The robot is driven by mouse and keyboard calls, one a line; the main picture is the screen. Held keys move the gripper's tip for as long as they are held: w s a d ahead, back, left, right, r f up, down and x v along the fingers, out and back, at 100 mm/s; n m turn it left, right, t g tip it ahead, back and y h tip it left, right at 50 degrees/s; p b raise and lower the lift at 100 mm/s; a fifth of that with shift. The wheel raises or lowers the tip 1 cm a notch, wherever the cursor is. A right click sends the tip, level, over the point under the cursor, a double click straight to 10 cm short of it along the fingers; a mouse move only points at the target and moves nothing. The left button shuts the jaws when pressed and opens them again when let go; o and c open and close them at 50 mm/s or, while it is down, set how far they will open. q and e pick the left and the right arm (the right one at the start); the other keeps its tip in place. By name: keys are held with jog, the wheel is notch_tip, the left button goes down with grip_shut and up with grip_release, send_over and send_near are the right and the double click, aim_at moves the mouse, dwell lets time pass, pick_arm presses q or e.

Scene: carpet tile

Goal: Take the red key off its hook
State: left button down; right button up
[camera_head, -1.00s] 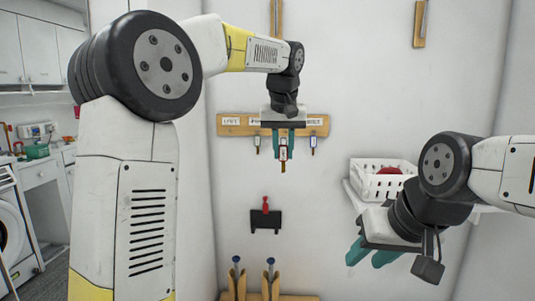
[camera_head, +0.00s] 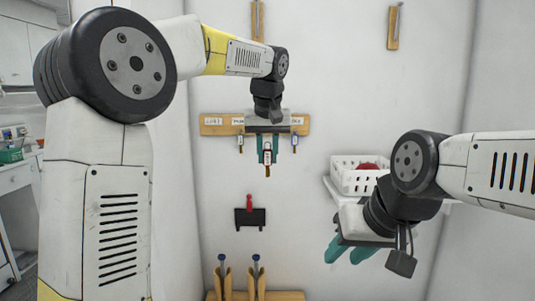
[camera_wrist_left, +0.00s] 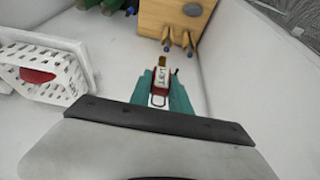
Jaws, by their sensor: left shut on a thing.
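The red key (camera_head: 267,156), with a white label on its red tag, hangs point down between the teal fingers of my left gripper (camera_head: 268,145). My left gripper is shut on it, in front of the hook board (camera_head: 219,130). In the left wrist view the red key (camera_wrist_left: 161,76) sits between the fingertips (camera_wrist_left: 162,92). Its hook is hidden behind my gripper, and I cannot tell whether the key touches it. My right gripper (camera_head: 350,250) is open and empty, low on the right below the white basket.
Other keys hang left (camera_head: 240,143) and right (camera_head: 294,143) of the gripper on the board. Below are a black holder with a red-handled item (camera_head: 250,216) and a wooden tool rack (camera_head: 238,282). A white basket (camera_head: 352,181) stands on a shelf at right.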

pick_arm(q)
jog(key=shift+s, duration=3.3)
